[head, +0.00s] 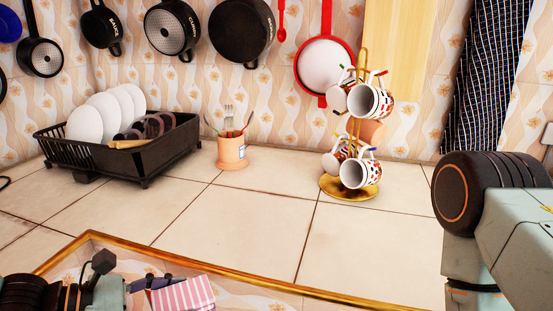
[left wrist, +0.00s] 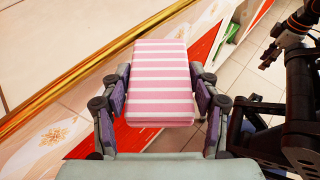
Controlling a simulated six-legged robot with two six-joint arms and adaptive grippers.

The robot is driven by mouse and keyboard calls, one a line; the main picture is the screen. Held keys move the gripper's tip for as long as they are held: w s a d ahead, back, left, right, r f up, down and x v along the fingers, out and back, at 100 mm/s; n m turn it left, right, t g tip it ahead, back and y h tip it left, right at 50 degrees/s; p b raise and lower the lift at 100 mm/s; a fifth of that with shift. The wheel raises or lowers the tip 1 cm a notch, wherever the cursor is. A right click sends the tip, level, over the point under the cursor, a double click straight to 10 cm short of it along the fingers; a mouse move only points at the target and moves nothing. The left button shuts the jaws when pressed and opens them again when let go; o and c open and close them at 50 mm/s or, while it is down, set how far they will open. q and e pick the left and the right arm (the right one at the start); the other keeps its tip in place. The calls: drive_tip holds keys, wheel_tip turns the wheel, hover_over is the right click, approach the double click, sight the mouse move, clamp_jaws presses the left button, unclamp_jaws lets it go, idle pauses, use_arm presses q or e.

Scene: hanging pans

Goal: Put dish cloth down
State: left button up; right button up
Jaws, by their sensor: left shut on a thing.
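A folded dish cloth (head: 182,295) with pink and white stripes shows at the bottom of the head view. It also fills the middle of the left wrist view (left wrist: 161,80). My left gripper (left wrist: 161,95) is shut on the cloth, with finger pads on both of its sides. In the head view the left gripper (head: 150,284) is low at the left, in front of the counter's gold edge. The cloth is held in the air off the counter (head: 235,225). My right arm stands at the right of the head view, but its gripper is not in view.
A black dish rack (head: 150,167) with white plates is at the back left. A utensil pot (head: 232,152) and a gold mug stand (head: 349,188) with patterned mugs stand behind. Dark pans (head: 241,30) hang on the wall. The counter's front middle is clear.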

use_arm(q)
drive_tip(key=shift+w+a+f+n+t+y, duration=0.3)
drive_tip(key=shift+a+f+n+t+y, duration=0.15)
drive_tip(key=shift+f+n+t+y, duration=0.25)
drive_tip(key=shift+r, duration=0.25)
